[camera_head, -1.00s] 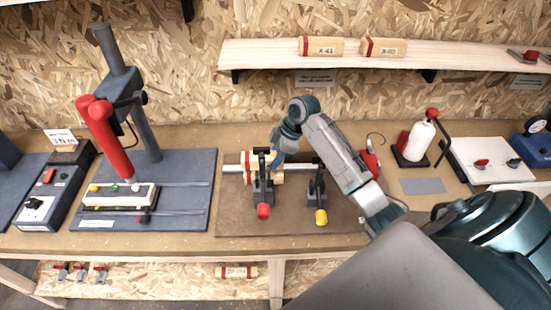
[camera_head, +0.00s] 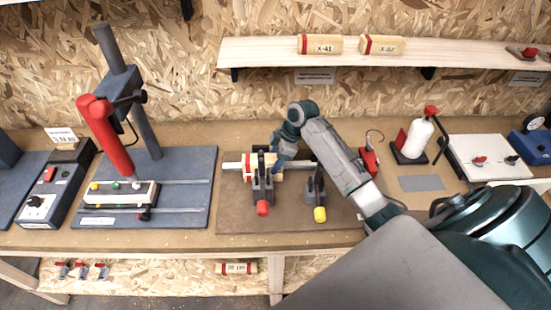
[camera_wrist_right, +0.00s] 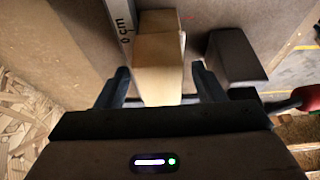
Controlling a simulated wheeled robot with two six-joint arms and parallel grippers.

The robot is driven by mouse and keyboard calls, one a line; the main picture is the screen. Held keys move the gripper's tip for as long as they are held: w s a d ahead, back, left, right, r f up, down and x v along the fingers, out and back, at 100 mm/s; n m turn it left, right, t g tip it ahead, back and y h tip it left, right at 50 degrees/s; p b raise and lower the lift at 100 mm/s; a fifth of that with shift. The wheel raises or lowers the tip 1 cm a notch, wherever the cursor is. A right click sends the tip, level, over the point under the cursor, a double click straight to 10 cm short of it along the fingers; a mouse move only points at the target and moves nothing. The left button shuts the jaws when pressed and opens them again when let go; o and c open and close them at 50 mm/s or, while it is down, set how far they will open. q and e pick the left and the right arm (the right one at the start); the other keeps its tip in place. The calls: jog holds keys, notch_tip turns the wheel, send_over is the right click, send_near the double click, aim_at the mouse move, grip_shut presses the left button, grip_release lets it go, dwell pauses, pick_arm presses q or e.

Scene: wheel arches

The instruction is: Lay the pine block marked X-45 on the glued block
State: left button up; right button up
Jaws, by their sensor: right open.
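A pine block (camera_head: 250,173) with a red band sits at the rail on the brown mat, partly behind the red-tipped clamp (camera_head: 262,185). It appears to be a stack of two; no marking on it is readable, so I cannot tell which is X-45. In the right wrist view a pale block (camera_wrist_right: 160,80) stands between my fingers, with another wood face (camera_wrist_right: 158,22) beyond it. My right gripper (camera_head: 279,163) is open around the nearer block, with gaps visible at both sides (camera_wrist_right: 160,82). My left gripper is not in view.
A yellow-tipped clamp (camera_head: 318,195) stands just right of the blocks; a dark clamp part (camera_wrist_right: 234,56) is close to my finger. Two other marked blocks (camera_head: 320,44) (camera_head: 381,45) lie on the wall shelf. A red-handled press (camera_head: 105,135) stands left. The front of the mat (camera_head: 290,223) is clear.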

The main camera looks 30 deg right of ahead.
jog(key=b+v, duration=0.4)
jog(key=v, duration=0.7)
jog(key=shift+r, duration=0.4)
jog(key=shift+s+f, duration=0.1)
